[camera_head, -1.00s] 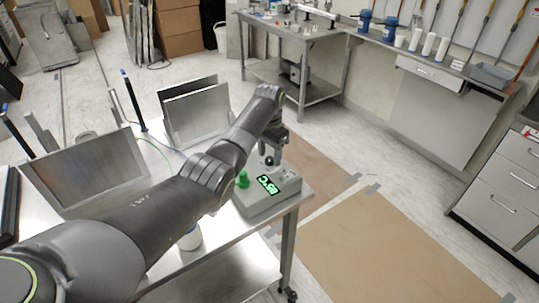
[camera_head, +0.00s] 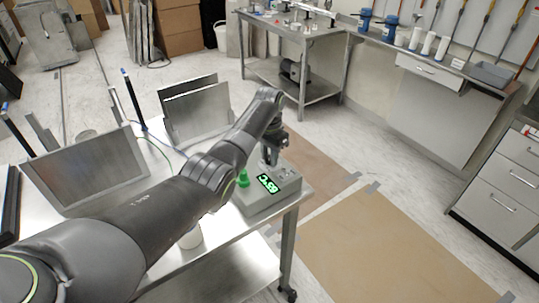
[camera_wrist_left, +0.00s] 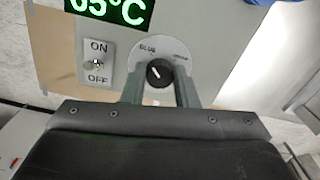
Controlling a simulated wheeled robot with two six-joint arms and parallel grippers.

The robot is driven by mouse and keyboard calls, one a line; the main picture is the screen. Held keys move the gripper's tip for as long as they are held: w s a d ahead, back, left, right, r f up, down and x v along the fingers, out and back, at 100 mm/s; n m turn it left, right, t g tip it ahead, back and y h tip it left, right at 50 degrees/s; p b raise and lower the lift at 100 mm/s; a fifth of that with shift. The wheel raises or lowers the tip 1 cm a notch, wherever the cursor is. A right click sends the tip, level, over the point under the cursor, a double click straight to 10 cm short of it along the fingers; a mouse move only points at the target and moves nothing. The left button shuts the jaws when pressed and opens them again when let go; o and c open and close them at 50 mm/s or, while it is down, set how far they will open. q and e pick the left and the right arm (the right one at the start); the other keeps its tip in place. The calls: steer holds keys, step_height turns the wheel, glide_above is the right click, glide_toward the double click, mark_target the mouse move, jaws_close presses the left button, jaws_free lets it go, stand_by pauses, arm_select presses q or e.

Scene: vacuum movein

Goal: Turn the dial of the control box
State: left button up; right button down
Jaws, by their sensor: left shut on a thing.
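The control box (camera_head: 258,202) is a grey box at the right corner of the steel table, with a green lit display (camera_head: 267,184) and a green knob (camera_head: 243,178) on it. In the left wrist view its panel shows a display reading 65°C or similar, cut by the edge (camera_wrist_left: 112,10), an ON/OFF switch (camera_wrist_left: 96,63) and a round black dial (camera_wrist_left: 158,73) with a white pointer line. My left gripper (camera_head: 270,160) is over the box; its two fingers (camera_wrist_left: 160,88) stand either side of the dial, shut on it. My right gripper is in neither view.
The steel table (camera_head: 225,236) carries metal panels (camera_head: 85,170) and a white cylinder (camera_head: 191,238) beneath my arm. A workbench (camera_head: 290,32) stands behind and drawers (camera_head: 505,195) at right. Open floor with brown sheets (camera_head: 385,250) lies right of the table.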

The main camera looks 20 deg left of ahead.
arm_select(q)
steer(key=shift+r, duration=0.1)
steer(key=shift+r+m+p, duration=0.1)
steer(key=shift+m+p, duration=0.5)
steer(key=shift+m, duration=0.3)
steer(key=m+p, duration=0.1)
steer(key=m, duration=0.1)
steer(key=shift+m, duration=0.3)
steer(key=m+p, duration=0.1)
steer(key=m, duration=0.4)
steer(key=shift+w+p, duration=0.1)
steer(key=shift+p, duration=0.2)
steer(key=m, duration=0.5)
steer(key=shift+m+p, duration=0.3)
steer(key=shift+m, duration=1.6)
steer(key=o, duration=1)
